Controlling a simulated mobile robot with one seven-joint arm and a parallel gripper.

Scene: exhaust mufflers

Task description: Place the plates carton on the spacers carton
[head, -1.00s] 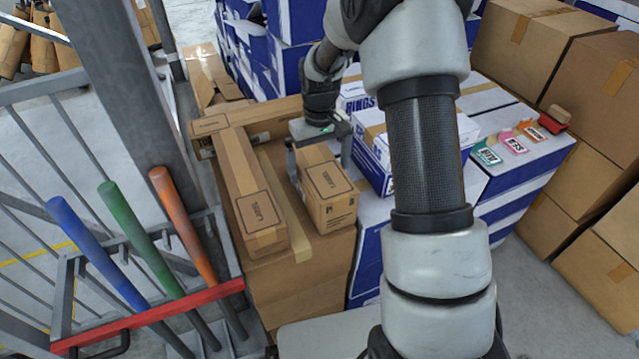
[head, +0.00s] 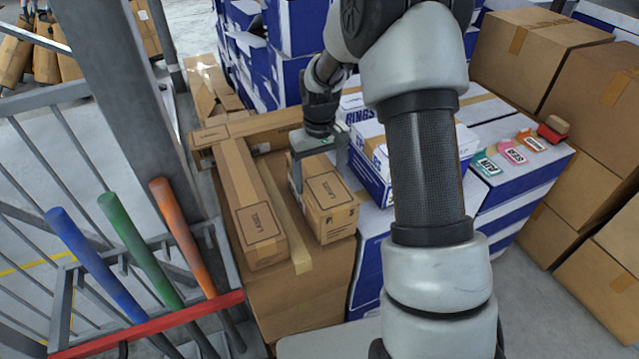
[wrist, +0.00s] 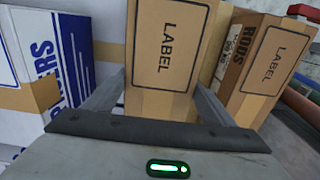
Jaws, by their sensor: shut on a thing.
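A small brown carton (head: 325,208) with a label on top, likely the plates carton, sits on a large brown box beside a long brown carton. My gripper (head: 318,166) is above its far half, with the fingers at its two sides, shut on it. In the wrist view the carton (wrist: 168,55) lies between the fingers (wrist: 160,100). Its side print is too small to read. The spacers carton (wrist: 55,65), white and blue with its name partly cut off, stands left of the fingers in the wrist view. In the head view it (head: 372,160) stands right of my gripper, partly behind my arm.
The long carton marked RODS (wrist: 265,65) is close beside the held carton; it also shows in the head view (head: 255,215). A white and blue RINGS carton (head: 355,112) stands behind the spacers carton. Colored tags (head: 512,150) lie at the right.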

